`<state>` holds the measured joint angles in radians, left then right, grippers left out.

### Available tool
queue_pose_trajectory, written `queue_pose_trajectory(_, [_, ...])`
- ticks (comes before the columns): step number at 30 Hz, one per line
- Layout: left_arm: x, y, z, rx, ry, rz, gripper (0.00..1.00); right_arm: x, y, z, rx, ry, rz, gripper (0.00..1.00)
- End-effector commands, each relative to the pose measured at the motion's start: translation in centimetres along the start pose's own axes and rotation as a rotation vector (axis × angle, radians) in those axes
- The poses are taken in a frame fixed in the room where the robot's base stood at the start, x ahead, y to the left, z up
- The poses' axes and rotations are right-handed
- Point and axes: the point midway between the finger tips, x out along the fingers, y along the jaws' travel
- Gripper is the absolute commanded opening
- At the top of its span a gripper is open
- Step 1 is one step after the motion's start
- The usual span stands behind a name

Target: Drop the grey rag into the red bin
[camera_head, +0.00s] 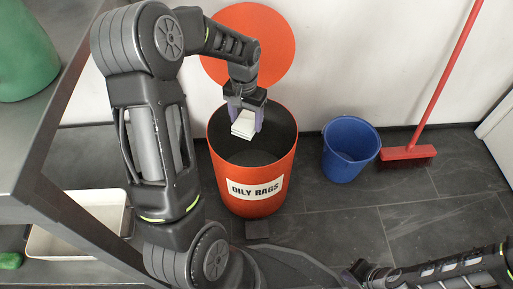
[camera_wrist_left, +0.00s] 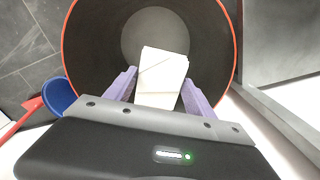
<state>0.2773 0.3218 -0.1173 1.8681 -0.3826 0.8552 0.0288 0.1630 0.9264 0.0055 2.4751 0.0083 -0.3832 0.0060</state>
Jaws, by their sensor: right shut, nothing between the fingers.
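The grey rag (camera_head: 243,127) looks pale, almost white, and folded. My left gripper (camera_head: 244,119) is shut on it, and it hangs over the open mouth of the red bin (camera_head: 227,186), which is labelled OILY RAGS. In the left wrist view the rag (camera_wrist_left: 162,72) sits between the purple fingers of my left gripper (camera_wrist_left: 159,80). The bin's rim (camera_wrist_left: 236,48) surrounds it there, with the dark inside and paler bottom beyond. My right gripper (camera_head: 356,273) is shut and empty at the lower edge of the head view, away from the bin.
A blue bucket (camera_head: 350,150) stands right of the bin, with a red broom (camera_head: 407,153) against the wall. An orange disc (camera_head: 275,45) is behind the bin. A grey shelf with a white tray (camera_head: 75,243) and a green container (camera_head: 25,50) are left.

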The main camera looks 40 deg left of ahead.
Motion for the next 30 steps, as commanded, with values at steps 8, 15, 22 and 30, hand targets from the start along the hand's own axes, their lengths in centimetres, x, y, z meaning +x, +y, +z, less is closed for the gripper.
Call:
queue_pose_trajectory(8, [0.0, 0.0, 0.0, 0.000, 0.000, 0.000, 0.84, 0.0, 0.0, 0.0, 0.000, 0.000, 0.000, 0.00])
queue_pose_trajectory(15, [-0.1, 0.0, 0.0, 0.000, 0.000, 0.000, 0.84, -0.1, 0.0, 0.0, 0.000, -0.001, 0.000, 0.00])
queue_pose_trajectory(22, [-2.4, 0.0, -0.1, 0.000, 0.004, -0.001, 0.84, -1.1, -0.3, 0.1, -0.001, -0.005, 0.000, 0.00])
queue_pose_trajectory(30, [-6.7, 0.0, -0.1, 0.000, 0.002, 0.000, 0.84, -2.9, -0.9, 0.3, -0.002, -0.015, 0.000, 0.00])
